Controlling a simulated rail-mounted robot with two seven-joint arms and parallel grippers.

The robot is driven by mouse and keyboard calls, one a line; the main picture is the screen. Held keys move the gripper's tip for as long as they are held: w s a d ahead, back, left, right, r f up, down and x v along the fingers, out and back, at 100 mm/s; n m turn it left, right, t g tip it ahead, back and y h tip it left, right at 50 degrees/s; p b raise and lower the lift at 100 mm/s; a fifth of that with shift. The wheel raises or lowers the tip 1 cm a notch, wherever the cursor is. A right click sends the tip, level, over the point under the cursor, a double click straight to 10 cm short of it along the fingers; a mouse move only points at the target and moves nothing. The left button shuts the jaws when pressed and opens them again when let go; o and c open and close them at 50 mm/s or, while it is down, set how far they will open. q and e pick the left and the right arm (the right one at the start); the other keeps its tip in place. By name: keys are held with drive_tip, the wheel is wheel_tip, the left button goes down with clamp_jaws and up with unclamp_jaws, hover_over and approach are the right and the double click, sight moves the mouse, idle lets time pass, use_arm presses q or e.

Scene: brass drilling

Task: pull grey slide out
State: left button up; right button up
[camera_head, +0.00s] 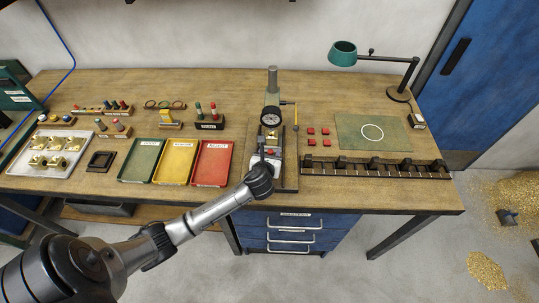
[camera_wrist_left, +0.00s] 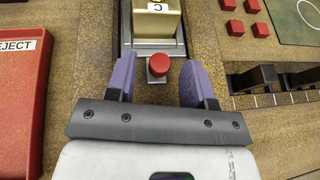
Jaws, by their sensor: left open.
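The grey slide (camera_wrist_left: 179,48) is a flat metal plate at the top middle of the left wrist view. A brass block marked C (camera_wrist_left: 157,24) sits on it, and a red knob (camera_wrist_left: 158,65) is at its near end. My left gripper (camera_wrist_left: 157,80) is open, its two purple fingers on either side of the knob with gaps on both sides. In the head view my left gripper (camera_head: 267,158) is at the front of the drill press (camera_head: 271,97), and my wrist partly hides the slide there. My right gripper is not in view.
A red REJECT tray (camera_head: 211,163) stands left of the press, with yellow (camera_head: 174,163) and green (camera_head: 140,160) trays beyond it. Small red blocks (camera_head: 311,131) and a black slotted rack (camera_head: 375,167) are to the right. The bench's front edge is close below the press.

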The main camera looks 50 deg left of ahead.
use_arm(q)
drive_tip(key=shift+w+a, duration=0.1)
drive_tip(key=shift+w, duration=0.05)
drive_tip(key=shift+c, duration=0.3)
clamp_jaws()
idle(0.3)
